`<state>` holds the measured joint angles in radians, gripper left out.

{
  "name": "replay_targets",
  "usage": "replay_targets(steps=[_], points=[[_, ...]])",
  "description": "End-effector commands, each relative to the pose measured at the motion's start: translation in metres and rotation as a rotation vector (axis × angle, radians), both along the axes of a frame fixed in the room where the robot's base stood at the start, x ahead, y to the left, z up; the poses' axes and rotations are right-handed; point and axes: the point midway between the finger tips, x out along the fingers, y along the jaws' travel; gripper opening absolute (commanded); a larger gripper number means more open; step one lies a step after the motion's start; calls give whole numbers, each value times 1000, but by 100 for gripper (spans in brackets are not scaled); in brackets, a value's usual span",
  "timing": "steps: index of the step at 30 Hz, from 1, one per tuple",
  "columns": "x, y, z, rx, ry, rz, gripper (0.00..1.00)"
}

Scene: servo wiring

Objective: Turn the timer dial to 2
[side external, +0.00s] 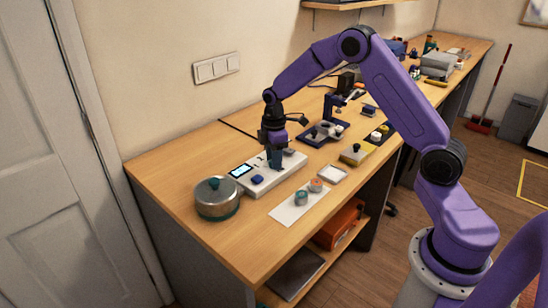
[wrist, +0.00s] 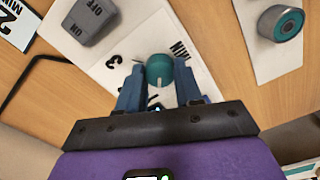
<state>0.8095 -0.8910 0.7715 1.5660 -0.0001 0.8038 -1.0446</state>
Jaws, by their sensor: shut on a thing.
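The timer dial (wrist: 159,69) is a round teal knob on a white panel (wrist: 216,45) in the wrist view. A pale pointer line on it faces the lower edge of the picture. A "3" and "MIN" are printed near it; another mark below is mostly hidden. My gripper (wrist: 159,76) has its two blue fingers on either side of the dial, shut on it. In the side view my gripper (side external: 275,163) points down at the white panel (side external: 265,187), hiding the dial there.
A grey ON/OFF switch (wrist: 88,20) is on the panel near the dial. A card (wrist: 18,24) reading "2 MIN" lies at the upper left.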

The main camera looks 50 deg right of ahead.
Motion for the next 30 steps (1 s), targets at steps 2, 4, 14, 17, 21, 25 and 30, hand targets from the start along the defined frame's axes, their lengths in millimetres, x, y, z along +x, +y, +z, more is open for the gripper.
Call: replay_targets(steps=[2,4,14,17,21,25,30], points=[[0,0,1,0,0,-17,4],[0,0,1,0,0,-39,4],[0,1,1,0,1,-264,4],[0,0,1,0,1,-356,4],[0,1,1,0,0,-482,4],[0,0,1,-1,0,-590,4],[0,0,1,-1,0,-708,4]])
